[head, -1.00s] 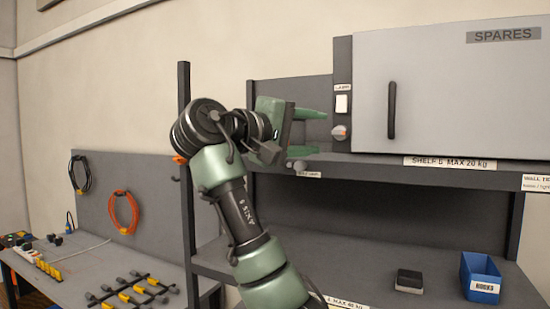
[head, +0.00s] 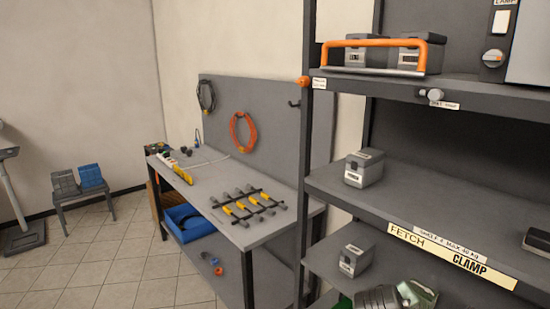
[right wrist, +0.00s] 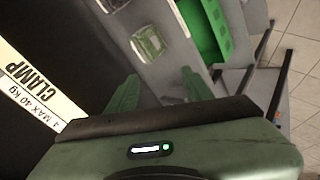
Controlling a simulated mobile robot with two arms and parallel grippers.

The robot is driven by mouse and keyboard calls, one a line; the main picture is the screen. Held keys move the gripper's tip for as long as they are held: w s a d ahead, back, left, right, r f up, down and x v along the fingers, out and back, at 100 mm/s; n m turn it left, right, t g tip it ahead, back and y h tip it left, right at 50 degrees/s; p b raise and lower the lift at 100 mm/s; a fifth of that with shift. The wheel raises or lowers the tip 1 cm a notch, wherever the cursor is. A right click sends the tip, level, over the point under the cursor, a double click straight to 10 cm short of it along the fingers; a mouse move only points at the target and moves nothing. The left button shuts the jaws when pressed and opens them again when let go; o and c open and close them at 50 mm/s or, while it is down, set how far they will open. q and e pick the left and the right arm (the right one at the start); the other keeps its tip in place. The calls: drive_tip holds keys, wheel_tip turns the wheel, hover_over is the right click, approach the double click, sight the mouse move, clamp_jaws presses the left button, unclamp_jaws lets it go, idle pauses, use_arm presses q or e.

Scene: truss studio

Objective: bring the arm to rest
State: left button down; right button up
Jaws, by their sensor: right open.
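My right arm shows only at the bottom right edge of the head view, low in front of the shelf rack (head: 440,215). In the right wrist view my right gripper (right wrist: 160,90) has its two green fingers apart, with nothing between them. It points toward the lower shelf, where a grey box with a clear front (right wrist: 150,42) and a green bin (right wrist: 203,28) lie beyond the fingers. The FETCH CLAMP label strip (right wrist: 22,62) is at the left of that view. My left gripper is not in view.
Grey boxes stand on the shelves, one on the middle shelf (head: 364,168) and one lower (head: 356,259). An orange-handled carrier (head: 374,57) sits above. A workbench (head: 205,185) with tools stands left of the rack. Tiled floor (head: 110,262) is open at the left.

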drive_tip(key=s+a+f+g+y, duration=0.2)
drive_tip(key=s+a+f+y, duration=0.1)
drive_tip(key=s+f, duration=1)
drive_tip(key=s+a+f+m+g+y, duration=0.1)
drive_tip(key=s+a+y, duration=0.1)
drive_tip(key=s, duration=0.6)
drive_tip(key=s+a+f+m+g+y, duration=0.1)
drive_tip(key=s+a, duration=0.1)
drive_tip(key=s, duration=0.7)
wheel_tip(320, 180, down, 31)
drive_tip(key=s+g+b, duration=0.1)
drive_tip(key=b, duration=0.4)
drive_tip(key=s+d+f+b, duration=0.1)
drive_tip(key=s+f+b, duration=0.1)
drive_tip(key=s+f, duration=0.6)
drive_tip(key=s+d+f+g+b, duration=0.1)
drive_tip(key=s+f+b, duration=0.2)
drive_tip(key=s+f, duration=0.6)
wheel_tip(320, 180, down, 5)
drive_tip(key=shift+d+r, duration=0.1)
drive_tip(key=shift+d, duration=0.2)
